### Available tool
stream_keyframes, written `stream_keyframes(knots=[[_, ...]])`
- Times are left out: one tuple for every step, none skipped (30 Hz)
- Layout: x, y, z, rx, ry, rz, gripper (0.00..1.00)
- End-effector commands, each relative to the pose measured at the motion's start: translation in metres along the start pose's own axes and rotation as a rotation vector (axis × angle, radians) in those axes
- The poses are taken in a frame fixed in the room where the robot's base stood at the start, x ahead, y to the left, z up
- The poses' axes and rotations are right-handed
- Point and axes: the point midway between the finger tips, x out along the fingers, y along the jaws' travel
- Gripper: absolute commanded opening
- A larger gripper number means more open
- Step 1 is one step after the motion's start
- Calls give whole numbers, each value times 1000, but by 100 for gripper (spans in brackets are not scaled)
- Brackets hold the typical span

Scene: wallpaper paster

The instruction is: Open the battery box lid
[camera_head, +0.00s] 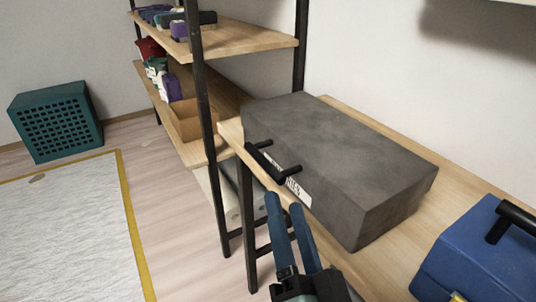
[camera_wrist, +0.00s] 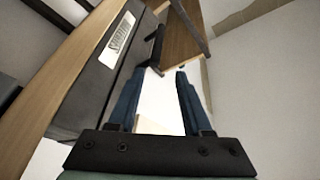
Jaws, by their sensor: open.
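The battery box is a long dark grey box (camera_head: 335,150) on a wooden tabletop, and its lid looks closed. A black bar handle (camera_head: 266,162) sticks out from its front side, beside a white label (camera_head: 298,190) partly hidden by the handle. In the wrist view the box (camera_wrist: 92,82) is on the left and the handle (camera_wrist: 157,46) lies beyond my fingertips. My gripper (camera_head: 284,204) has two blue fingers, open and empty, just below and in front of the handle. The fingers also show in the wrist view (camera_wrist: 160,73), with a gap between them and the handle.
A blue case (camera_head: 475,262) with a black handle stands at the right on the tabletop (camera_head: 385,258). A shelf rack (camera_head: 240,35) with dark posts holds small items behind left. A teal crate (camera_head: 58,125) and a pale, yellow-edged mat (camera_head: 65,235) are on the floor.

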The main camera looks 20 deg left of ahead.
Motion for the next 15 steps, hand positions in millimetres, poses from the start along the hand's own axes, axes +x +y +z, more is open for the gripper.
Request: stream_keyframes(knots=[[-6,4,10,57,-12,0,50],[-9,6,13,84,-15,-3,50],[-12,7,17,113,-19,-7,50],[-13,7,19,129,-21,-8,50],[-14,7,20,141,-21,-11,50],[-14,8,21,151,-22,-13,50],[-12,7,22,156,-22,-14,50],[-10,7,22,158,-22,-16,50],[-6,7,22,159,-22,-16,50],[-2,6,22,159,-22,-17,50],[2,6,21,158,-22,-18,50],[9,5,21,158,-23,-19,50],[15,5,21,156,-23,-19,50],[21,5,21,157,-22,-19,50],[29,5,22,157,-23,-19,50]])
